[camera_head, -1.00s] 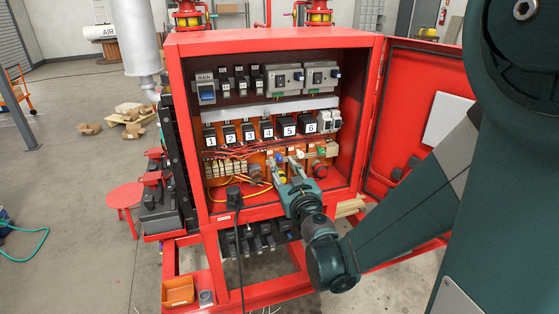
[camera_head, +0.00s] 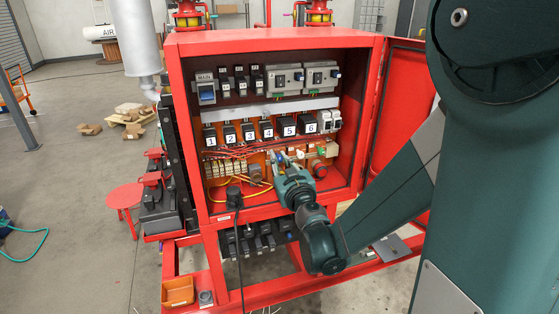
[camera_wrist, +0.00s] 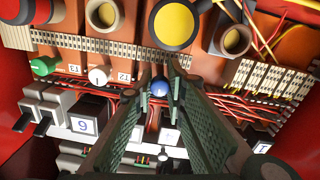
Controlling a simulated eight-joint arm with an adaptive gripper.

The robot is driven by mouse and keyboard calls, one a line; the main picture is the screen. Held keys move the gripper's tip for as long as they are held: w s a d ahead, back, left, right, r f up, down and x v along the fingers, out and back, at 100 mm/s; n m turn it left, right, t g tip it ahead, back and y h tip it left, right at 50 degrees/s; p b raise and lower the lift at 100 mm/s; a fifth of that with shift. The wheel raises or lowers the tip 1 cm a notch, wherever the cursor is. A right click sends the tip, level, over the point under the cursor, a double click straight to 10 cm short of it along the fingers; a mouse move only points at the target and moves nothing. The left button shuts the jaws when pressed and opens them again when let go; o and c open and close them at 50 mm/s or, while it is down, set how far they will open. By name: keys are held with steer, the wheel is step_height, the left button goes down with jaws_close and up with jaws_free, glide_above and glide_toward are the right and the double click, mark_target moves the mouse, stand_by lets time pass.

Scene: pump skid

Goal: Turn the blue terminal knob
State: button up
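The small blue knob (camera_wrist: 159,86) sits between the two finger pads of my gripper (camera_wrist: 163,75) in the wrist view. The fingers are part open, with a narrow gap around the knob. I cannot tell whether either pad touches it. In the head view my gripper (camera_head: 281,164) reaches into the red cabinet from the front right, at the lower terminal row. The blue knob (camera_head: 279,156) is a small spot there, partly hidden by the fingers.
A white knob (camera_wrist: 98,75) and a green knob (camera_wrist: 45,66) stand in the same row. Numbered black breakers (camera_head: 267,129) are above that row in the head view. Red wires and a yellow-capped part (camera_wrist: 174,24) are close to the fingers. The cabinet door (camera_head: 402,110) is open at right.

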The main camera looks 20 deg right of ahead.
steer(key=shift+m, duration=0.5)
steer(key=shift+c, duration=0.5)
steer(key=shift+m+b, duration=0.7)
steer(key=shift+m, duration=1)
steer(key=m+b, duration=0.1)
steer(key=m, duration=0.3)
steer(key=shift+m, duration=0.4)
steer(key=m, duration=0.4)
steer(key=shift+b, duration=0.4)
steer(key=m, duration=0.4)
steer(key=shift+y+b, duration=0.3)
steer(key=shift+m, duration=0.3)
steer(key=o, duration=0.9)
steer(key=shift+a, duration=0.1)
